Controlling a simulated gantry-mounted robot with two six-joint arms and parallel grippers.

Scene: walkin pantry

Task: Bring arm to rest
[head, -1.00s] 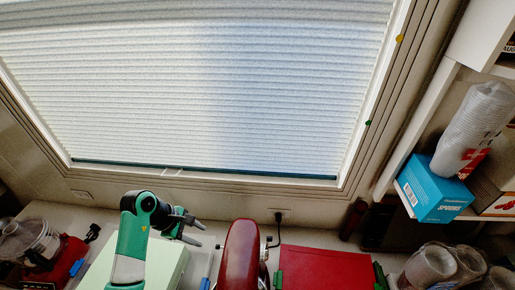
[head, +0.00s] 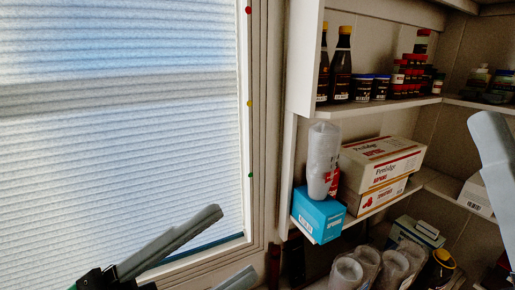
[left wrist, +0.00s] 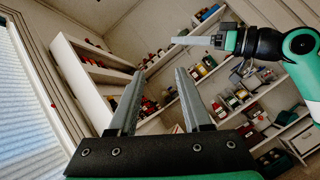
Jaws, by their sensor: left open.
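My left gripper (head: 232,238) reaches in from the lower left of the head view, in front of the window blind. Its two grey fingers are apart with nothing between them. The left wrist view also shows this left gripper (left wrist: 160,74) open and empty, pointing toward the pantry shelves. My right arm (left wrist: 290,48), green and black, comes in from the right in that view. The right gripper's grey fingers (left wrist: 200,40) point left there; their gap cannot be made out. A grey finger-like part shows at the right edge of the head view, cut off by the frame.
The window blind (head: 110,130) fills the left. Shelves (head: 400,107) on the right hold dark bottles (head: 341,65) and jars. A blue box (head: 318,213) bears stacked clear cups (head: 322,160), beside a white carton (head: 382,160). More cups (head: 347,272) stand below.

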